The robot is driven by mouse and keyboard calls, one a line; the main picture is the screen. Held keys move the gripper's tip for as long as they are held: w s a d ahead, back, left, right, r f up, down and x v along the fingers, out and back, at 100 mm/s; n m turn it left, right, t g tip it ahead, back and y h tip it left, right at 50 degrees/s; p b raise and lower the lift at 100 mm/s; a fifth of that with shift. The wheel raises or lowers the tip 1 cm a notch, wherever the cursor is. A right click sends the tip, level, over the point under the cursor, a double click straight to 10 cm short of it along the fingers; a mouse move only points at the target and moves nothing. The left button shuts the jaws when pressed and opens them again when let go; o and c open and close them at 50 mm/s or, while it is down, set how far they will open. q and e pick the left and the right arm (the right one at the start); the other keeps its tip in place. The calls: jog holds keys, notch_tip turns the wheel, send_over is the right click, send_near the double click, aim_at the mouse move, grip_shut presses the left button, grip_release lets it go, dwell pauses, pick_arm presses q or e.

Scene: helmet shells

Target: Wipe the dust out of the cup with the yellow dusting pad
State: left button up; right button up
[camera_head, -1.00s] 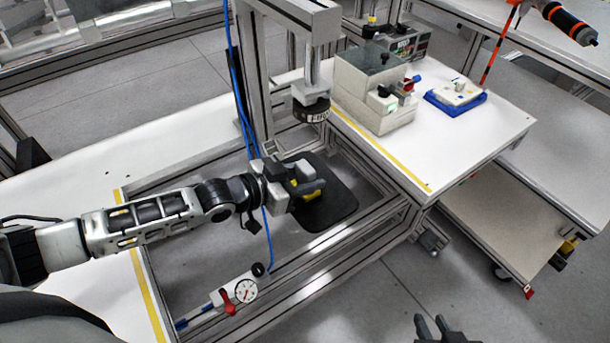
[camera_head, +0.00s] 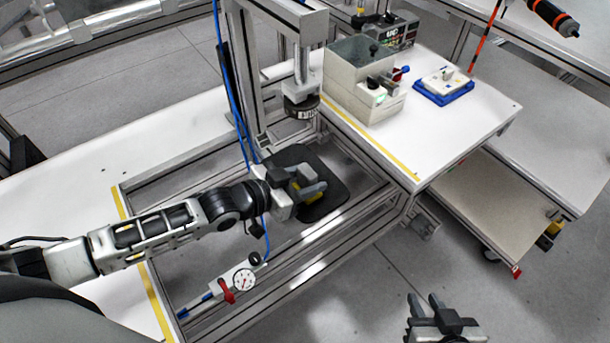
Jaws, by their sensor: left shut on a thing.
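My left gripper (camera_head: 314,186) is shut on the yellow dusting pad (camera_head: 308,198), which shows only in part between and below the fingers. It is over a black plate-like shape (camera_head: 325,206) with rounded corners inside the metal frame, below the press head. I cannot tell whether the pad touches it. The cup of the task cannot be made out for sure; the gripper may hide it. My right gripper (camera_head: 428,306) is at the bottom right over the floor, its two fingers apart, empty.
A press head (camera_head: 300,105) hangs from a metal column above the frame. A grey box machine (camera_head: 362,90) and a blue tray (camera_head: 444,88) stand on the white table at right. An orange-black tool (camera_head: 552,16) hangs upper right.

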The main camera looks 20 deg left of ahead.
aim_at(297, 169)
pick_arm(q)
jog(key=shift+w+a+b, duration=0.85)
jog(key=shift+w+a, duration=0.25)
jog(key=shift+a, duration=0.2)
jog(key=shift+s+d+r+p, duration=0.1)
jog(key=shift+s+d+p, duration=0.5)
jog(key=shift+d+p, duration=0.2)
jog(key=shift+s+d+p, duration=0.45)
jog(key=shift+s+d, duration=0.05)
jog(key=shift+d, duration=0.1)
jog(key=shift+w+a+b, duration=0.45)
jog(key=shift+w+a, duration=0.1)
jog(key=shift+a, duration=0.2)
jog(key=shift+w+a+b, duration=0.4)
jog(key=shift+w+a, duration=0.15)
jog(key=shift+a, duration=0.15)
